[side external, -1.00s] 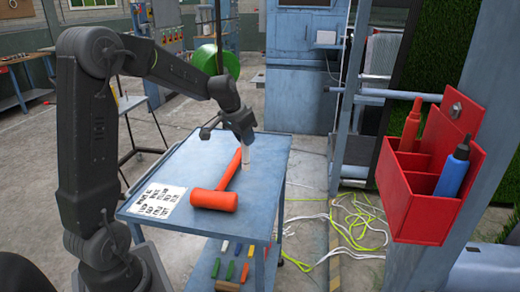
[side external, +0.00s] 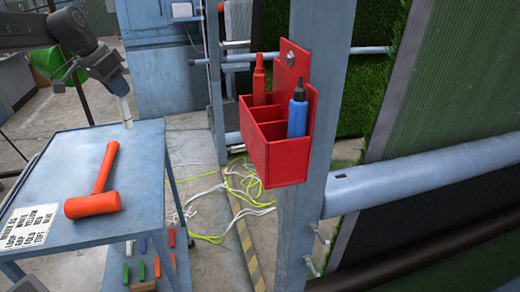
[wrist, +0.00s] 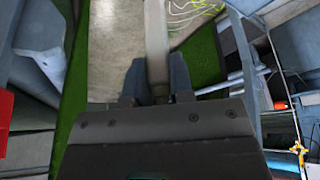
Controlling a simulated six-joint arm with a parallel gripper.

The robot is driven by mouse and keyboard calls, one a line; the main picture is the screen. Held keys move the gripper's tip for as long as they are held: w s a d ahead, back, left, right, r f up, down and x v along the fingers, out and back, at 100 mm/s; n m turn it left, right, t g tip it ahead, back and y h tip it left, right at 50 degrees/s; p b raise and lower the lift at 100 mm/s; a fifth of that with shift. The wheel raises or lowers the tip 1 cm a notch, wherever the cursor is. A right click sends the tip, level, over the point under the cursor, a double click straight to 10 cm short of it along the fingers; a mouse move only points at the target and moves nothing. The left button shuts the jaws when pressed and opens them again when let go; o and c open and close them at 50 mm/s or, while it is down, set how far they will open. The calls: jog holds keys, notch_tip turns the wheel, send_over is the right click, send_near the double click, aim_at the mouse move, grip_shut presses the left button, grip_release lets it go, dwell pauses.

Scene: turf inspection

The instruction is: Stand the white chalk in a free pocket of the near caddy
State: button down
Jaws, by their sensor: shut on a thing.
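My gripper (side external: 120,88) is shut on the white chalk (side external: 125,111), which hangs roughly upright, its lower end near the back edge of the blue table. In the wrist view the chalk (wrist: 156,38) sticks out between my fingers (wrist: 152,82). The red caddy (side external: 285,163) is fixed to a blue post, to the right of my gripper and apart from it. A red bottle (side external: 259,85) stands in its back part and a blue bottle (side external: 297,115) at its right. Open space shows at the caddy's front left; the pocket floors are hidden.
An orange mallet (side external: 95,203) lies on the blue table (side external: 60,160), beside a printed card (side external: 30,225). Several coloured sticks (side external: 143,268) are on the lower shelf. Yellow and white cords (side external: 235,195) lie on the floor between table and post.

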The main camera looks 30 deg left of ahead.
jog(key=w+d+r+m+h, duration=0.1)
jog(key=w+d+r+m, duration=0.35)
jog(key=d, duration=0.75)
notch_tip(320, 180, up, 11)
jog(key=m+g+h, duration=0.2)
jog(key=m, duration=0.1)
send_over(271, 107)
jog(key=s+d, duration=0.1)
jog(key=s, duration=0.2)
notch_tip(271, 107, down, 8)
jog(key=shift+w+r+t, duration=0.15)
jog(key=shift+w+t, duration=0.15)
jog(key=shift+d, duration=0.1)
jog(key=shift+f, duration=0.2)
jog(key=c, duration=1)
grip_release()
